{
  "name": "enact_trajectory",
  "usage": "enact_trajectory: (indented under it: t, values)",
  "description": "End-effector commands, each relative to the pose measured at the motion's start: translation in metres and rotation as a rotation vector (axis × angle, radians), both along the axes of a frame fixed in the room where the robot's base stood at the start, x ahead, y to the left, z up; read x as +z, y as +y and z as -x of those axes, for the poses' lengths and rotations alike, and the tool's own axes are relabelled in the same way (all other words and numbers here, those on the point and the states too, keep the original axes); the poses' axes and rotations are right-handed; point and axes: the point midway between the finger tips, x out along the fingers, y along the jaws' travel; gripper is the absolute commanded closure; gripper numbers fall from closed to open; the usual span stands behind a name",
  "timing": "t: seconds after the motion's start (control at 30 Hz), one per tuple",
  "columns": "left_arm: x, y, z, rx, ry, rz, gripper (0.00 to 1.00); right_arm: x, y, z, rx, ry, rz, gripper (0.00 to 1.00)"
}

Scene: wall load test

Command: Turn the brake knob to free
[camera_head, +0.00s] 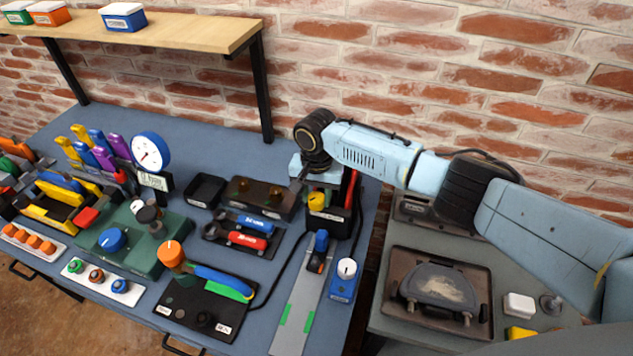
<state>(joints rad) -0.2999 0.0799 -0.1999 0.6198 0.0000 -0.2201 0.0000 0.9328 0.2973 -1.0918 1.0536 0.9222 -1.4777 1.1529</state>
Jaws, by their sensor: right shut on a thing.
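My right gripper (316,187) reaches down from the right over a dark stand (334,216) with a red upright at the bench's back right. It is shut on a small yellow knob (316,201), partly hidden by the gripper. No readable label marks a brake knob. Knob markings are too small to read. My left gripper is not in view.
A grey rail (293,318) with a dark and blue slider stands in front of the stand. A brick wall and a wooden shelf (180,35) are behind. A second grey table is at right.

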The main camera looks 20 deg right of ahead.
Motion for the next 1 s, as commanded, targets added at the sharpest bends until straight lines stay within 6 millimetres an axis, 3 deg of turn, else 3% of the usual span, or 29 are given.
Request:
enact_trajectory:
  t: [0.03,0.3,1.0]
  values:
    - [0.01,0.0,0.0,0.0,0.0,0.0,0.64,0.004,0.0,0.001,0.015,0.004,-0.001,0.85]
    - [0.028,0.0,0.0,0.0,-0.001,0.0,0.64,0.002,0.0,0.0,0.137,0.003,-0.002,0.85]
    - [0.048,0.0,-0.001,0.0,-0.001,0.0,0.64,0.0,0.0,0.0,0.642,0.0,-0.002,0.85]
